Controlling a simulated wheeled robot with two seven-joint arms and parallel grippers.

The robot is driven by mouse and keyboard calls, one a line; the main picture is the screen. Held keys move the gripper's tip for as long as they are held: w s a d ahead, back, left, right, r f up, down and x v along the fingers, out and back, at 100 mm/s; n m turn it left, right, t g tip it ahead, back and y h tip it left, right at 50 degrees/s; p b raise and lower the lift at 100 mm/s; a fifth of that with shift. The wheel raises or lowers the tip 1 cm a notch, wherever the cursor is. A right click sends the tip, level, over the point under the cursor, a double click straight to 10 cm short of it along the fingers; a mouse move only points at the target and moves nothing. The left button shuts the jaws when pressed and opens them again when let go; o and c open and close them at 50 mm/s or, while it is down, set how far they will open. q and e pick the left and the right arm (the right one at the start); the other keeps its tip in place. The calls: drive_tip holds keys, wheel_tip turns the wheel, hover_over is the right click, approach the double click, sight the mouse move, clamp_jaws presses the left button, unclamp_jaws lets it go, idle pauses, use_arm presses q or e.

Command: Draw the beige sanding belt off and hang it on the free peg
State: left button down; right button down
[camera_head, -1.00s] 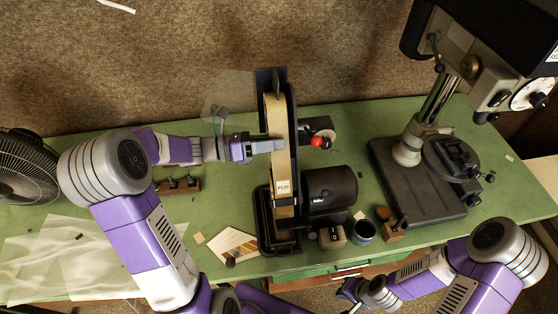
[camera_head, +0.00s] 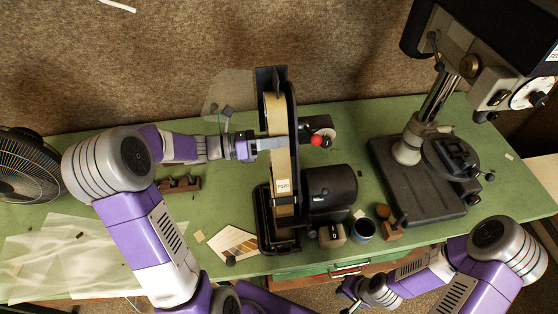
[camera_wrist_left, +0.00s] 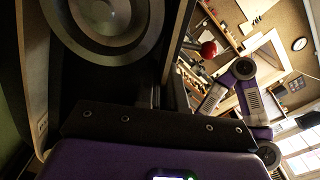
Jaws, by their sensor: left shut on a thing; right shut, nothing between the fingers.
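The beige sanding belt (camera_head: 281,165), with a printed label, runs upright on the belt grinder (camera_head: 265,225) in the middle of the bench. My left gripper (camera_head: 276,143) reaches in from the left and is shut on the belt at its upper part. In the left wrist view, the belt (camera_wrist_left: 36,90) shows edge-on at the left beside a dark wheel (camera_wrist_left: 105,20); the fingertips are hidden there. My right gripper (camera_head: 350,292) is shut and empty at the bottom, in front of the bench. A small wooden rack with pegs (camera_head: 177,185) stands left of the grinder; its pegs are too small to judge.
A red knob (camera_head: 317,140) sits just right of the belt. A clear shield (camera_head: 228,95) stands behind my left wrist. A drill press (camera_head: 415,185) fills the right, and a fan (camera_head: 25,165) the far left. A mug (camera_head: 363,230) and small blocks lie by the motor (camera_head: 330,188).

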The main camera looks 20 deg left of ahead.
use_arm(q)
drive_tip(key=shift+s+d+f, duration=0.1)
drive_tip(key=shift+f, duration=0.2)
idle(0.4)
drive_tip(key=p+v, duration=0.2)
drive_tip(key=v, duration=0.9)
drive_tip(key=shift+p, duration=0.35)
idle(1.4)
idle(0.4)
